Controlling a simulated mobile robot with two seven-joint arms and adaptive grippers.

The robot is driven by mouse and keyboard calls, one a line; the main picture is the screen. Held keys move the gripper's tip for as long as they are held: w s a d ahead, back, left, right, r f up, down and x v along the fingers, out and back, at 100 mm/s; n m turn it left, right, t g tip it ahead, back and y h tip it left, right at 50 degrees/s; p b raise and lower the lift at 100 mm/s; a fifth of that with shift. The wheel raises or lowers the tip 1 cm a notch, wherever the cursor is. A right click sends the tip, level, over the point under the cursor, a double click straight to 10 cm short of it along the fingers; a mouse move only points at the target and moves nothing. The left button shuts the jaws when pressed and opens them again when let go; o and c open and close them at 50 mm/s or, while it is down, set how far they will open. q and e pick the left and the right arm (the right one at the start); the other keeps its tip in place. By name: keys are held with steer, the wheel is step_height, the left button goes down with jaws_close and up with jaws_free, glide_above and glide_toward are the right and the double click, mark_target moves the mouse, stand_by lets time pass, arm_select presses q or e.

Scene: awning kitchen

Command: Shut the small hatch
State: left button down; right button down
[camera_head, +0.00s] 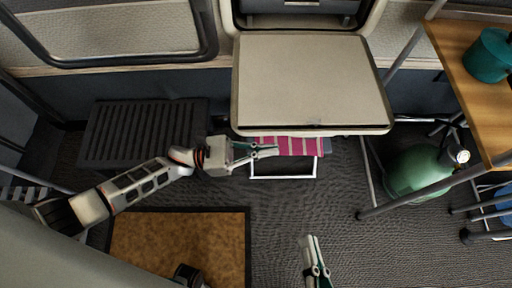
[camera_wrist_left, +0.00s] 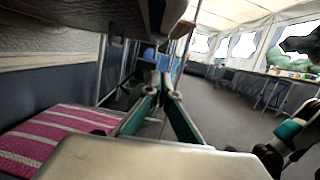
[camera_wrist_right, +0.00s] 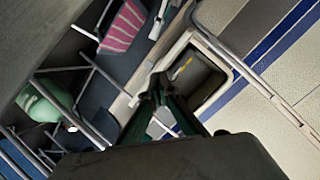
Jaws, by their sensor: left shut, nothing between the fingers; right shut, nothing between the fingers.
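The small hatch (camera_head: 310,80) is a beige panel that lies folded down, open, below a dark opening (camera_head: 300,18) in the wall in the head view. My left gripper (camera_head: 268,149) is shut and empty, just in front of the hatch's front edge and seemingly lower than the panel. In the left wrist view its fingers (camera_wrist_left: 165,85) are together, with a dark overhanging underside above. My right gripper (camera_head: 313,260) is shut and empty, farther from the hatch, low in the head view. Its fingers also show in the right wrist view (camera_wrist_right: 158,88), which has a beige-framed opening (camera_wrist_right: 208,78) beyond them.
A pink striped cloth (camera_head: 300,146) lies on a white-framed stand under the hatch. A dark slatted box (camera_head: 140,130) is at left. A wooden table (camera_head: 470,65) and a green gas bottle (camera_head: 415,170) stand at right. The floor in front of the hatch is mostly clear.

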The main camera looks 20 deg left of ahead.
arm_select(q)
steer(key=w+d+r+p, duration=0.1)
steer(key=d+r, duration=0.2)
steer(key=r, duration=0.2)
steer(key=shift+w+d, duration=0.2)
steer(key=shift+d, duration=0.1)
arm_select(e)
steer(key=shift+w+d+n, duration=0.15)
steer(key=shift+d+n, duration=0.6)
steer(key=shift+n, duration=0.35)
arm_select(q)
steer(key=shift+p, duration=0.35)
